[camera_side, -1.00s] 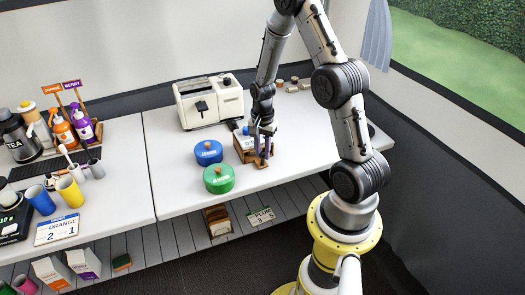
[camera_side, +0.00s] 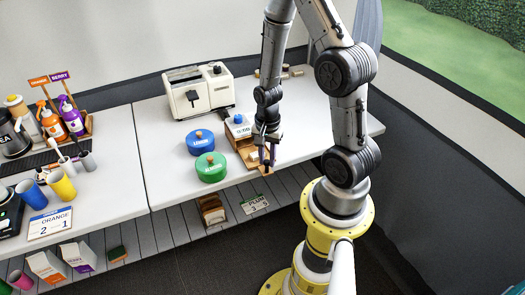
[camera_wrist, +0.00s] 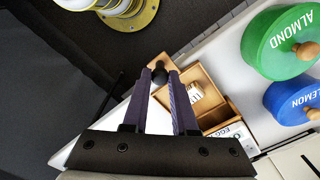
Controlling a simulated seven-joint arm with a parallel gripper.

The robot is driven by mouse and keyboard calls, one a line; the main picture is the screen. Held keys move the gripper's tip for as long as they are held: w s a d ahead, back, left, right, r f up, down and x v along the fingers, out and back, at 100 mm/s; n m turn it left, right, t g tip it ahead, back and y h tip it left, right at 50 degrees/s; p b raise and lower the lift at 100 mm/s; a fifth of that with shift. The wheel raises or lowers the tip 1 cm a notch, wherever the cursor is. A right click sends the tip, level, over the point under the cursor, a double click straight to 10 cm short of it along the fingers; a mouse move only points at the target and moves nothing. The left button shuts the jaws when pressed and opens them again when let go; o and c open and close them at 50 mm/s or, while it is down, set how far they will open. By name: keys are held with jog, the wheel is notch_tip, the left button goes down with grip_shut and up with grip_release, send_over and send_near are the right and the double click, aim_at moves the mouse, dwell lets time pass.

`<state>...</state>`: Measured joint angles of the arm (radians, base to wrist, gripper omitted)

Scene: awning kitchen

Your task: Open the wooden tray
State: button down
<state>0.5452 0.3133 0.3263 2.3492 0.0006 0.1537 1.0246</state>
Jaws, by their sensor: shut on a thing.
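The wooden tray (camera_side: 257,157) is a drawer that sticks out from the front of a small wooden box (camera_side: 236,141) near the table's front edge. In the wrist view the tray (camera_wrist: 206,112) shows its inside, with a small pale labelled piece (camera_wrist: 196,92) in it. My gripper (camera_side: 267,165) is at the tray's front. In the wrist view its purple fingers (camera_wrist: 160,76) are shut on the dark round knob (camera_wrist: 159,77) of the tray. The fingers hide part of the tray's front.
A green ALMOND canister (camera_side: 210,168) and a blue LEMON canister (camera_side: 200,142) stand left of the box. A white toaster-like machine (camera_side: 197,93) stands behind. A white carton (camera_side: 238,126) with a blue lid sits on the box. The table to the right is mostly clear.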

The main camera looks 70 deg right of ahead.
jog(key=c, duration=0.7)
grip_release()
notch_tip(320, 180, up, 14)
jog(key=shift+f, duration=0.1)
dwell(0.4)
jog(key=s+a+r+n+t, duration=0.2)
jog(key=a+r+n, duration=0.2)
jog(key=n, duration=0.2)
jog(key=s+a+r+n+t, duration=0.1)
jog(key=s+a+r+n, duration=0.1)
jog(key=a+r+n, duration=0.2)
jog(key=s+a+r+n+t, duration=0.2)
jog(key=a+r+n, duration=0.3)
jog(key=n, duration=0.3)
jog(key=shift+a+t, duration=0.3)
